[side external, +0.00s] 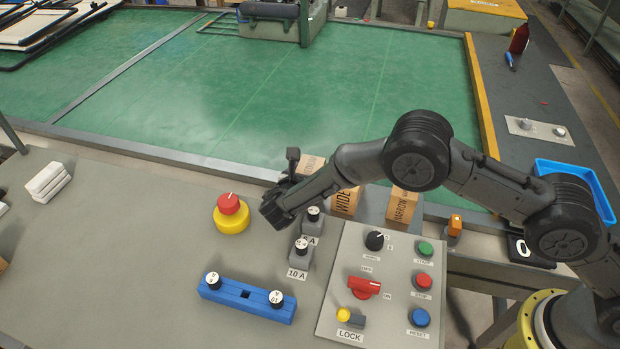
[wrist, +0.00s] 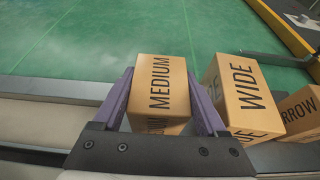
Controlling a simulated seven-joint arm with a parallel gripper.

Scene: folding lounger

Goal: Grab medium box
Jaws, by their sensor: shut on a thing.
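The medium box (wrist: 158,85) is a cardboard-brown block marked MEDIUM, between the two fingers of my gripper (wrist: 160,110) in the wrist view. The fingers press on its left and right sides, and the gripper is shut on it. In the side external view the medium box (side external: 312,165) shows only partly, behind my gripper (side external: 282,188). The box marked WIDE (wrist: 240,93) stands just right of it in the wrist view, close to the right finger. The wide box also shows in the side external view (side external: 346,200). I cannot tell whether the medium box is lifted.
The narrow box (side external: 402,205) stands further right. A red and yellow button (side external: 231,213) stands left of my gripper. A control panel (side external: 385,285), a blue holder (side external: 246,298) and fuse blocks marked 10 A (side external: 300,252) lie in front. The green surface (side external: 300,95) behind is mostly clear.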

